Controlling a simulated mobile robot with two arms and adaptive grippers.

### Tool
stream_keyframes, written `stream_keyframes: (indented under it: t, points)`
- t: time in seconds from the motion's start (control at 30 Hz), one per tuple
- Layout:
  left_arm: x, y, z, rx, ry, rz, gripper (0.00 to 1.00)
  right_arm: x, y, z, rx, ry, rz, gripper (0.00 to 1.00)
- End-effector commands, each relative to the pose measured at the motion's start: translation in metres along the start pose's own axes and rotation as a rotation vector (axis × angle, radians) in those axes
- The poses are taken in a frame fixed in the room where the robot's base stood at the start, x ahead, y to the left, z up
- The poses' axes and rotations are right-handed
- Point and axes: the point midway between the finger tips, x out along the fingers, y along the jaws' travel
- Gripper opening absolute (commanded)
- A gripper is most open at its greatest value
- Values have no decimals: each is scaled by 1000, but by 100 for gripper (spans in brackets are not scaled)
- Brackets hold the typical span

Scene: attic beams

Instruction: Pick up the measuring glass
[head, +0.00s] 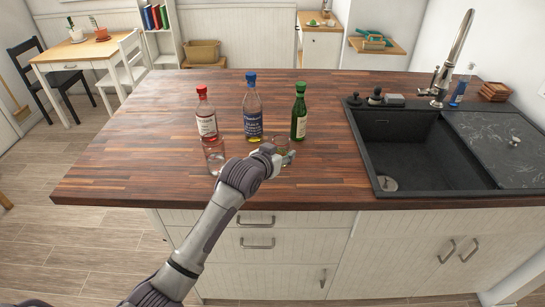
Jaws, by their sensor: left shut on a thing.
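My left gripper (283,157) reaches over the front part of the wooden counter and is shut on a small clear glass, which I take to be the measuring glass (281,144). The gripper hides much of this glass, and I cannot tell whether it touches the counter. It is in front of the green bottle (299,115). Another clear glass (213,159) stands upright to the left, apart from the gripper. My right gripper is not in view.
A red-capped bottle (206,116) and a blue-capped bottle (252,110) stand behind the glasses. The dark sink (420,160) with its tall tap (455,55) is at the right. The wooden counter (120,150) is clear at the left.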

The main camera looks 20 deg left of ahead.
Motion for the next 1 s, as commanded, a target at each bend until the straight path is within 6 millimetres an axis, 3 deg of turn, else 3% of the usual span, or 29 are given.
stream_keyframes:
  t: [0.5, 1.0]
  points:
    - [-20, 54, -27, -1, 3, 2, 7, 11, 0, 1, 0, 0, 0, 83]
    - [-29, 76, -39, -1, 2, 0, 7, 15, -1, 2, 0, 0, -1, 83]
